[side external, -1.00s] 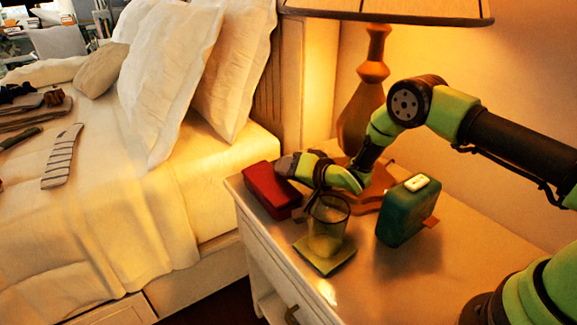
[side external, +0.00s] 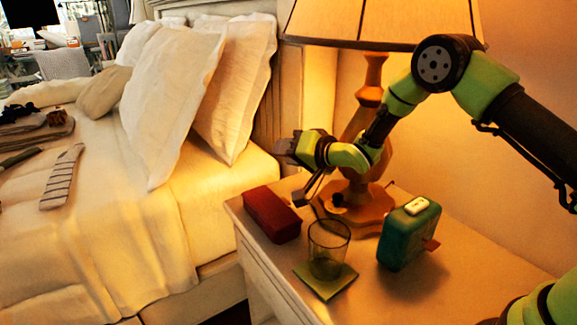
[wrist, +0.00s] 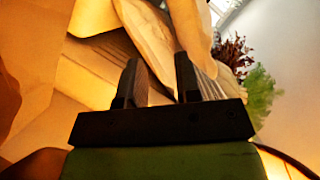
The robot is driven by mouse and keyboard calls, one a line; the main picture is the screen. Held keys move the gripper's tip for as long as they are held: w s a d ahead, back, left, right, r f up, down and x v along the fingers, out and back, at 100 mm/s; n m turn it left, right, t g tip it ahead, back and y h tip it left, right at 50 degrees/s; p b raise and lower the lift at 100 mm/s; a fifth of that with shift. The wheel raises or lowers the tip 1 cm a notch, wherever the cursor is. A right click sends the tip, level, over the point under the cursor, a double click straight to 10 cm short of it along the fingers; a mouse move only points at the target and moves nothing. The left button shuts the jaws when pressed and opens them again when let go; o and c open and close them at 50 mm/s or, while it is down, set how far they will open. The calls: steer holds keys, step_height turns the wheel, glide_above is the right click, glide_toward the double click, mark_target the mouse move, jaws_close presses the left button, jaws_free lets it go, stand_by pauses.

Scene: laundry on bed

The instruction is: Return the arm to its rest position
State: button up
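My gripper (side external: 285,150) is raised above the nightstand in the side view, pointing left toward the bed. It is over the far side of the red box and apart from it. In the wrist view its two dark fingers (wrist: 158,85) stand apart with a gap between them, and nothing is held there. My arm is bent, with its elbow up in front of the lamp.
On the nightstand (side external: 425,300) are a red box (side external: 271,214), a clear glass (side external: 328,250) on a green coaster (side external: 316,282), a teal clock-like box (side external: 408,235) and a lamp (side external: 372,110). The bed (side external: 100,215) with pillows (side external: 175,90) lies left.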

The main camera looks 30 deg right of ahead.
steer(key=shift+r, duration=0.1)
steer(key=s+r+g, duration=0.2)
steer(key=s+r, duration=0.3)
steer(key=s, duration=0.7)
steer(key=s+r+n+g+h, duration=0.1)
steer(key=s+r+g, duration=0.1)
steer(key=s+r, duration=0.4)
steer(key=s+d+r+n+g+h, duration=0.1)
steer(key=s+r+g, duration=0.2)
steer(key=s, duration=1.4)
step_height(320, 180, up, 3)
steer(key=shift+s+f, duration=0.15)
steer(key=shift+s, duration=0.2)
steer(key=shift+d, duration=0.1)
